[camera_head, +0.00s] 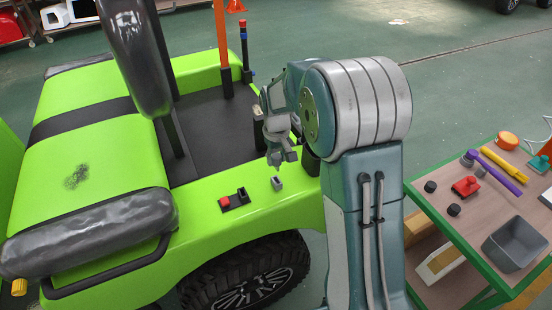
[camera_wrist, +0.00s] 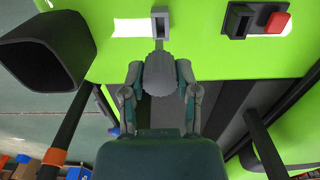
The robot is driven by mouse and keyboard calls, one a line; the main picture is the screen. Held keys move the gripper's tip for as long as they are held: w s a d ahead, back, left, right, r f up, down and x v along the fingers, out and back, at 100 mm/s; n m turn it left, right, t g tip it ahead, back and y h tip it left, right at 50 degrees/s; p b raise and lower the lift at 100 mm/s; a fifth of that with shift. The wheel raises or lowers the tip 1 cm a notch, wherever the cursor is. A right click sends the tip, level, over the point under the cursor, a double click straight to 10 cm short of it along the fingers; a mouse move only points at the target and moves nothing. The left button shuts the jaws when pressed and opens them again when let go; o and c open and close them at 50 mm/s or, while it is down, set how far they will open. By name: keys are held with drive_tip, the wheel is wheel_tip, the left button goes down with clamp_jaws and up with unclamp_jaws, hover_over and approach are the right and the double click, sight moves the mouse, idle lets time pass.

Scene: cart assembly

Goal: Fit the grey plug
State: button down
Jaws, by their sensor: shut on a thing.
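The grey plug (camera_wrist: 160,75) is between the fingers of my gripper (camera_wrist: 160,80) in the wrist view. It has a rounded, ridged body and a thin stem pointing up the picture. My gripper is shut on it. A small grey socket (camera_wrist: 160,24) with a dark opening lies straight beyond the stem. In the head view the socket (camera_head: 277,183) sits on the cart's green side panel. My gripper (camera_head: 283,157) hangs just above and beyond it, with a gap visible. I cannot make out the plug clearly there.
A black switch block with a red button (camera_head: 225,202) is left of the socket. An orange post (camera_head: 222,40) and a thin lever (camera_head: 245,50) rise from the cart. A green-edged table (camera_head: 450,233) with tools and a grey bin (camera_head: 515,243) stands at right.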

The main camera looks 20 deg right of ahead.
idle(0.3)
drive_tip(key=shift+f, duration=2.2)
drive_tip(key=shift+f, duration=1.65)
drive_tip(key=shift+c, duration=1.3)
unclamp_jaws()
drive_tip(key=shift+r, duration=0.15)
wheel_tip(320, 180, up, 12)
drive_tip(key=shift+f, duration=0.2)
drive_tip(key=shift+r, duration=0.1)
